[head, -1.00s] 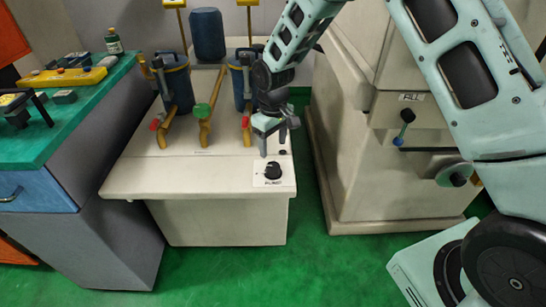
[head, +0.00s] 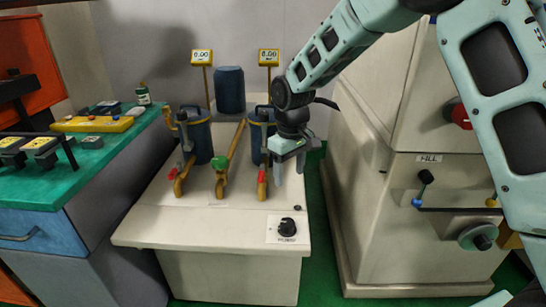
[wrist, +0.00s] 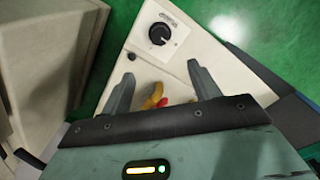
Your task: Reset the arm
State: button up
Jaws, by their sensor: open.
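My gripper (head: 290,166) hangs at the end of my arm above the right side of the beige pump unit (head: 150,232), in front of the right blue canister. Its fingers are apart with nothing between them, and they point down. In the wrist view, my gripper (wrist: 160,82) also shows spread fingers, with the black knob (wrist: 158,34) beyond them and a yellow pipe with a red handle (wrist: 155,97) partly hidden behind the gripper.
A tall beige machine (head: 400,240) with a lever and handwheel stands close on the right. A green-topped bench (head: 60,185) stands on the left. Two blue canisters (head: 199,140) with yellow pipes rise from the pump unit. Green floor shows between the unit and the machine.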

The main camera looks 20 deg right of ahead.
jog(key=s+a+r+n+p, duration=0.1)
jog(key=s+a+r, duration=0.3)
jog(key=s, duration=0.3)
jog(key=s+a+r+p, duration=0.1)
jog(key=s+a+r, duration=0.2)
jog(key=s, duration=0.4)
jog(key=s+r+n+p, duration=0.1)
jog(key=s+r, duration=0.2)
jog(key=s, duration=1.6)
jog(key=shift+s+d+y+p, duration=0.15)
jog(key=shift+d+y+p, duration=0.15)
jog(key=shift+d+p, duration=0.1)
